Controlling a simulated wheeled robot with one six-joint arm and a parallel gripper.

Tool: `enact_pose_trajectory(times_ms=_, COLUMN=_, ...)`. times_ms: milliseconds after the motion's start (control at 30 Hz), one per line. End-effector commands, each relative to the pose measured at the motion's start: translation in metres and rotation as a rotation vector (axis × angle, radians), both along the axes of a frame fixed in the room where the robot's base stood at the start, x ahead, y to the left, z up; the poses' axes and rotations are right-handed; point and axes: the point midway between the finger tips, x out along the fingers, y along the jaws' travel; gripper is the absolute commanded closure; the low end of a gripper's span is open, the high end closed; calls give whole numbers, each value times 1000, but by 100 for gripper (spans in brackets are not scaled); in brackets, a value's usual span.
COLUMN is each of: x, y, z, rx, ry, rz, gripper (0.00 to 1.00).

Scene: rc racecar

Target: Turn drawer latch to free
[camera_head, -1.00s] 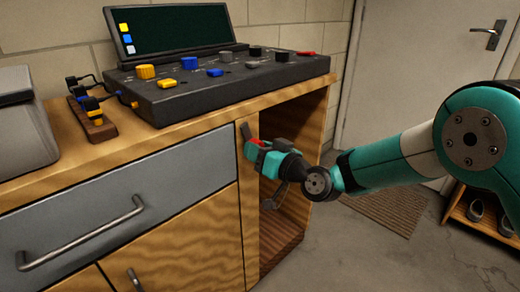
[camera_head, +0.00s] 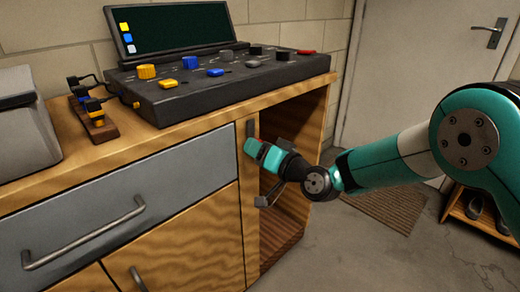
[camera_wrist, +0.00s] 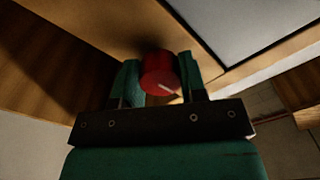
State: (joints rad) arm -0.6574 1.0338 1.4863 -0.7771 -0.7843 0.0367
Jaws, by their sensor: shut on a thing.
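The drawer latch, a red round knob (camera_wrist: 158,72) with a white pointer line, sits between my fingers in the wrist view. The line slants toward the lower right. My gripper (camera_head: 251,148) is shut on the knob, one teal finger on each side. In the head view the fingers hide the knob, and only part of its dark backing plate (camera_head: 250,128) shows on the wooden upright. The grey drawer front (camera_head: 120,190) with its bar handle (camera_head: 85,238) is left of the latch and looks closed.
A dark control console (camera_head: 220,85) with coloured knobs and a screen stands on the wooden worktop (camera_head: 130,140). A wooden plug rack (camera_head: 95,118) is to its left. An open compartment (camera_head: 295,215) lies right of the latch. A mat and shoe rack (camera_head: 480,225) are on the floor.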

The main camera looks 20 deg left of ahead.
Motion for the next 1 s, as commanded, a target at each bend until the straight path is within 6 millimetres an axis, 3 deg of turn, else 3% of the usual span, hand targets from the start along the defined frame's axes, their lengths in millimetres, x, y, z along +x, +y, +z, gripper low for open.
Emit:
enact_pose_trajectory(times_ms=100, x=-4, y=3, z=-2, rx=-3, ry=7, rz=11, gripper=85)
enact_pose_trajectory(times_ms=133, x=-4, y=3, z=-2, rx=-3, ry=7, rz=11, gripper=59)
enact_pose_trajectory(times_ms=233, x=-4, y=2, z=-2, rx=-3, ry=6, rz=10, gripper=36)
enact_pose_trajectory(times_ms=667, x=-5, y=-12, z=-1, rx=-2, ry=3, rz=1, gripper=36)
enact_pose_trajectory(times_ms=1000, x=-35, y=-87, z=-3, rx=-1, ry=8, rz=-4, gripper=36)
